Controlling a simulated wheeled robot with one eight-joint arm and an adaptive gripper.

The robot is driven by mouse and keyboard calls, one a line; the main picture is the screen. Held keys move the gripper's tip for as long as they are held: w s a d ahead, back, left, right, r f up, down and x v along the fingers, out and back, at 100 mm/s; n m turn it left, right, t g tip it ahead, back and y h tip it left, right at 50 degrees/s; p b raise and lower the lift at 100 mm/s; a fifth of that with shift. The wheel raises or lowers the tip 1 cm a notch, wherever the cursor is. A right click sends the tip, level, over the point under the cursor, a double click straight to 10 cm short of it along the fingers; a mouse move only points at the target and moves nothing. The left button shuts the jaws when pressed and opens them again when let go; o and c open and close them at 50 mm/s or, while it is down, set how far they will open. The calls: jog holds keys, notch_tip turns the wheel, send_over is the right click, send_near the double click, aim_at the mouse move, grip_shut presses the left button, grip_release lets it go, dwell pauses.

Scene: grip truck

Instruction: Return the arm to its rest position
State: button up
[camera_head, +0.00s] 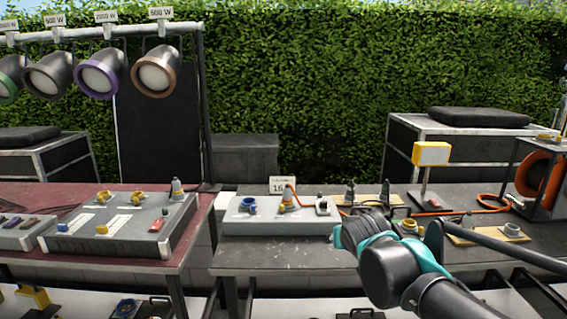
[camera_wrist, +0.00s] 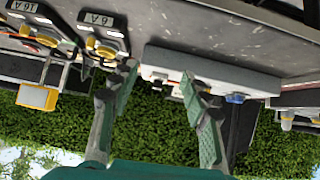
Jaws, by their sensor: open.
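My arm (camera_head: 395,268) reaches in from the lower right of the head view, over the front of the right-hand table. Its gripper end points away from the camera there, and the fingers are hidden behind the wrist. In the wrist view, which is upside down, my gripper (camera_wrist: 158,78) is open with two green-grey fingers apart. Nothing is between them. Beyond the fingertips is a pale panel box (camera_wrist: 215,73) with a blue socket. In the head view the same box (camera_head: 236,218) stands left of my gripper.
The right-hand table (camera_head: 270,255) holds connectors, a yellow box (camera_head: 431,153) on a post and an orange cable reel (camera_head: 540,174). A control panel (camera_head: 110,240) sits on the reddish table at left. Lamps (camera_head: 154,77) hang upper left. A hedge (camera_head: 330,90) stands behind.

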jog(key=s+d+f+g, duration=0.1)
jog(key=s+f+g, duration=0.2)
jog(key=f, duration=0.5)
jog(key=s+d+f+g, duration=0.1)
jog(key=s+f+g, duration=0.2)
jog(key=f, duration=0.4)
jog(key=shift+s+d+f+y, duration=0.3)
jog(key=shift+s+d+f, duration=0.05)
jog(key=shift+s, duration=0.15)
